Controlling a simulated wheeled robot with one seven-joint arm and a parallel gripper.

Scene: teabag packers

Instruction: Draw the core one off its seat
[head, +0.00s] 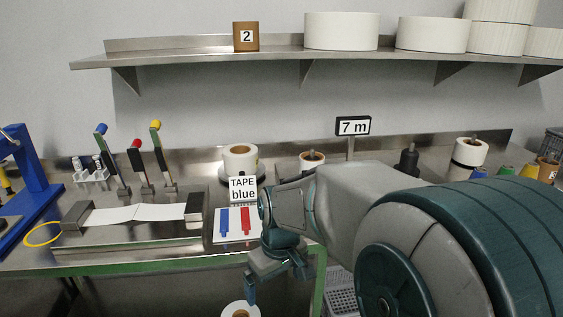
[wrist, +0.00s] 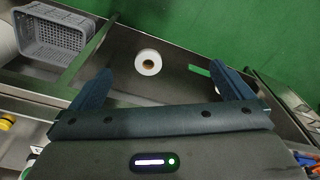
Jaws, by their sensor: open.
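My gripper (head: 278,277) is open and empty, pointing down in front of the bench's front edge. In the wrist view its two fingers (wrist: 160,88) are spread wide, with a white roll (wrist: 148,62) showing beyond them, lower down. That roll also shows at the bottom of the head view (head: 240,311). A brown core with a small label (head: 548,170) stands at the far right of the bench; I cannot read its number clearly. A brown core marked 2 (head: 246,37) stands on the wall shelf. I cannot tell which thing is core one.
White rolls stand on the bench (head: 240,158), (head: 312,161), (head: 470,151); the right one has a peg through it. A "TAPE blue" sign (head: 243,189) stands above a card with blue and red strips (head: 236,224). Levers (head: 140,160) stand left. A grey crate (wrist: 52,42) is low down.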

